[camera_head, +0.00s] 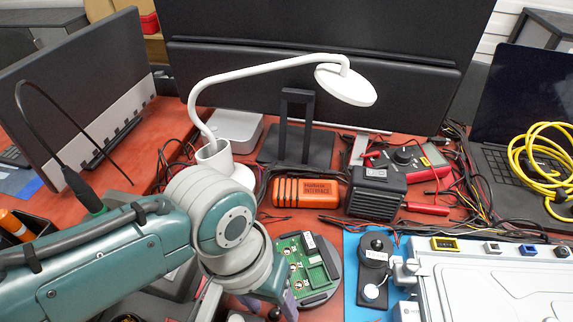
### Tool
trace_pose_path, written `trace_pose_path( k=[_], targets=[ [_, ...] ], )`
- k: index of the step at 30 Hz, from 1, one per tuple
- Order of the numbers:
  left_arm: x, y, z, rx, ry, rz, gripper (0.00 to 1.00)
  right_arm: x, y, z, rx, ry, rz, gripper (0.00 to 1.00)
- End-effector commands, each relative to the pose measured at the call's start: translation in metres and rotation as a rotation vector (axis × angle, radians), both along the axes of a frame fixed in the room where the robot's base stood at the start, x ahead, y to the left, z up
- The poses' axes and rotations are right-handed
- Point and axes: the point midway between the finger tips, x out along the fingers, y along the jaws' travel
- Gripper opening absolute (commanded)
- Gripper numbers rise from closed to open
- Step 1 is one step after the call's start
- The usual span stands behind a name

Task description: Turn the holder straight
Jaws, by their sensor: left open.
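A round grey holder (331,256) with a green circuit board (306,267) on it lies on the red table at bottom centre. The board sits at a tilt to the picture's edges. Its left part is hidden behind my left wrist. My left gripper (283,308) is open beside the holder's lower left edge, mostly hidden by the wrist and cut off by the frame's bottom. I cannot tell whether it touches the holder. My right gripper is not in view.
A white lamp (346,84) arches over the table. An orange tool (305,193), a black block (376,193) and a multimeter (408,160) stand behind the holder. A blue mat (352,262) with a black device (375,250) and a white case (500,285) are at right.

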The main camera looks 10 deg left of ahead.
Motion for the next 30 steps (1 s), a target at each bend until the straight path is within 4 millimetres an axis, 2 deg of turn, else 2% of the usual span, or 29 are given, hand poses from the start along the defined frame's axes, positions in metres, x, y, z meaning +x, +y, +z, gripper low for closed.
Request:
trace_pose_path(
  k=[1,6,12,16,23,26,28,30],
  targets=[
    [0.0,0.002,0.015,0.0,-0.003,0.001,0.55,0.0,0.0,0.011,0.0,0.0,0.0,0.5],
    [0.002,0.009,0.05,0.0,-0.004,0.0,0.55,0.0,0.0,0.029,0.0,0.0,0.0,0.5],
    [0.002,0.015,0.078,0.0,-0.002,0.001,0.55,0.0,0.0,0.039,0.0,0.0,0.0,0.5],
    [0.002,0.017,0.085,0.0,-0.001,0.0,0.55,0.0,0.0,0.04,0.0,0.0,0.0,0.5],
    [0.002,0.017,0.085,0.0,0.0,0.0,0.55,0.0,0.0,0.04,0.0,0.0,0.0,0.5],
    [0.002,0.019,0.083,-0.002,-0.001,0.0,0.46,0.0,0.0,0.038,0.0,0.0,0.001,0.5],
    [0.002,0.03,0.079,-0.016,-0.002,-0.006,0.38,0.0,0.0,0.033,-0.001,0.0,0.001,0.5],
    [0.004,0.05,0.073,-0.049,-0.008,-0.019,0.3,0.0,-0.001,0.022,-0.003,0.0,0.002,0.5]
  ],
)
